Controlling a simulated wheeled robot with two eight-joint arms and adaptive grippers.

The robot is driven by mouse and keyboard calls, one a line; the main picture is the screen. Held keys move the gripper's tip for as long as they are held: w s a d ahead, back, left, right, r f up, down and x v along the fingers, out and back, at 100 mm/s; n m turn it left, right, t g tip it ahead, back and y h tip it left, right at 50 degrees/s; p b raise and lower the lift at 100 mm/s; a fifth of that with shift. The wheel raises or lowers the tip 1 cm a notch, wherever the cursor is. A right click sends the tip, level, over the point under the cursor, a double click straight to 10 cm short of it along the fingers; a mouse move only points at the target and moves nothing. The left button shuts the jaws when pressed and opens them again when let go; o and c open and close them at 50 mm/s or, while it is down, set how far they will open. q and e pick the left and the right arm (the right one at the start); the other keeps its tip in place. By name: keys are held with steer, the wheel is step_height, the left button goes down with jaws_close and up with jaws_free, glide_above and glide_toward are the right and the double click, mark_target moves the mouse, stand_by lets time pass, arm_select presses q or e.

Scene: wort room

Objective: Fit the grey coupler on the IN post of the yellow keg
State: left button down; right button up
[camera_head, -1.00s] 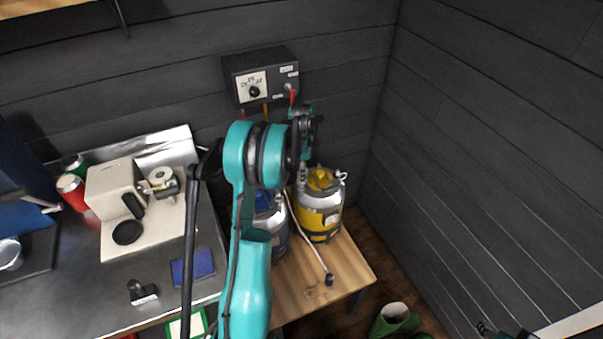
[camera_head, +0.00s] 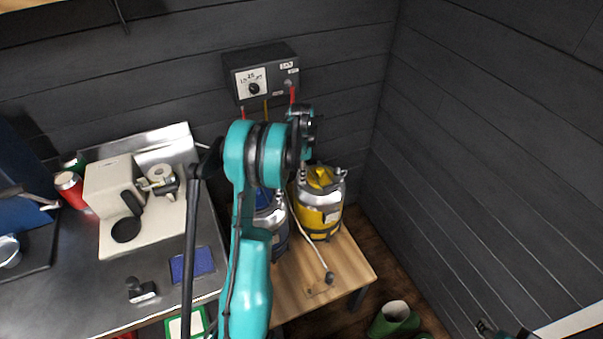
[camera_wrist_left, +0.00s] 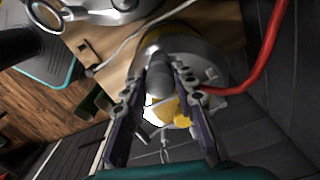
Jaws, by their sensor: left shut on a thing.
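The yellow keg (camera_head: 318,218) stands upright on the wooden table, with a silver top and a yellow piece on it. In the left wrist view its silver shell (camera_wrist_left: 205,50) lies beyond my fingers. My left gripper (camera_wrist_left: 160,74) is shut on the grey coupler (camera_wrist_left: 158,82), a rounded grey body between the two fingers. In the head view my arm hides the fingertips and the coupler, close to the keg top. The IN post cannot be made out, so I cannot tell whether the coupler touches it. A dark end at the lower right edge looks like my right gripper (camera_head: 487,330); its jaws are unclear.
A blue-topped keg (camera_head: 270,222) stands left of the yellow one, partly behind my arm. A pale hose with a dark end (camera_head: 329,278) lies on the wooden table (camera_head: 350,266). A red hose (camera_wrist_left: 268,65) passes beside my gripper. A control box (camera_head: 262,78) is on the wall.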

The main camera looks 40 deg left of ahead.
arm_select(q)
steer(key=shift+f, duration=0.25)
stand_by(0.4)
steer(key=c, duration=0.6)
jaws_free()
steer(key=shift+r, duration=0.1)
steer(key=shift+r+p, duration=2.15)
steer(key=shift+r, duration=1.3)
